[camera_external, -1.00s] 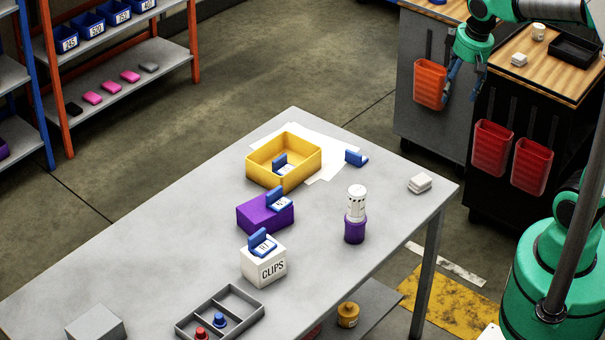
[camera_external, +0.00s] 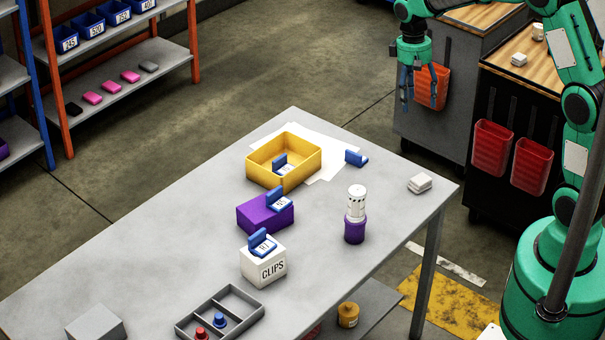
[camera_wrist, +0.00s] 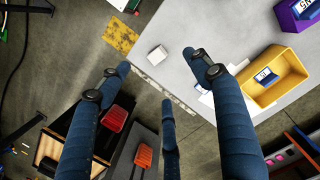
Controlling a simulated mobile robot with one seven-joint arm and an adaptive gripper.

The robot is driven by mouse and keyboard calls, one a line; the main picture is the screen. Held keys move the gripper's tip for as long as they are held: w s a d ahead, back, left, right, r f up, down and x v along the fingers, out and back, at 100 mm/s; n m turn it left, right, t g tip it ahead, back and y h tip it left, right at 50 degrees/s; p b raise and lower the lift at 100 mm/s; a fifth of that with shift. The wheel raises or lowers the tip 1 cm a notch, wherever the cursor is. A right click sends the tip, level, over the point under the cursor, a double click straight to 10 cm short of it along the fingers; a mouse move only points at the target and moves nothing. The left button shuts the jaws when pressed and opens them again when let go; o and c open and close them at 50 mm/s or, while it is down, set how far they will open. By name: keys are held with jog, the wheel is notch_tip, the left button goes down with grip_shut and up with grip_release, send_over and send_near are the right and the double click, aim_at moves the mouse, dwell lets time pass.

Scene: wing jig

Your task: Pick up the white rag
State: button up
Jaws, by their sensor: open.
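A small folded white cloth-like block, which looks like the white rag (camera_external: 419,183), lies on the grey table (camera_external: 340,275) near its right corner. In the wrist view the rag (camera_wrist: 157,55) shows near the table edge, in the upper middle between my fingers. My gripper (camera_external: 419,97) is open and empty, fingers pointing down, apart from the rag and above and behind it in the external view. Its blue fingers (camera_wrist: 157,78) are spread wide in the wrist view.
A purple and white canister (camera_external: 355,228), a blue block (camera_external: 356,158) and a yellow bin (camera_external: 310,165) stand left of the rag. A similar small white item (camera_external: 519,60) lies on a wood-topped cart (camera_external: 494,58). Red bins (camera_external: 492,148) hang on the carts.

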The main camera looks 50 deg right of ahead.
jog(key=w+d+f+g, duration=0.1)
jog(key=d+f, duration=0.3)
jog(key=f, duration=0.6)
jog(key=w+d+f+g, duration=0.1)
jog(key=w+d+f, duration=0.2)
jog(key=f, duration=0.6)
jog(key=shift+w+d+f+m+g+y, duration=0.3)
jog(key=shift+w+d+f+m+y, duration=0.1)
jog(key=shift+w, duration=0.15)
send_over(420, 179)
jog(key=w, duration=0.3)
jog(key=shift+s+d+f+b, duration=0.15)
jog(key=shift+d+f+b, duration=0.05)
jog(key=shift+f, duration=1.8)
jog(key=shift+s+d+f+b, duration=0.1)
jog(key=shift+d+f+b, duration=0.05)
jog(key=shift+f, duration=1.8)
jog(key=shift+f, duration=0.1)
jog(key=shift+b+x, duration=0.45)
jog(key=shift+x, duration=2.05)
jog(key=shift+s, duration=0.15)
jog(key=c, duration=1)
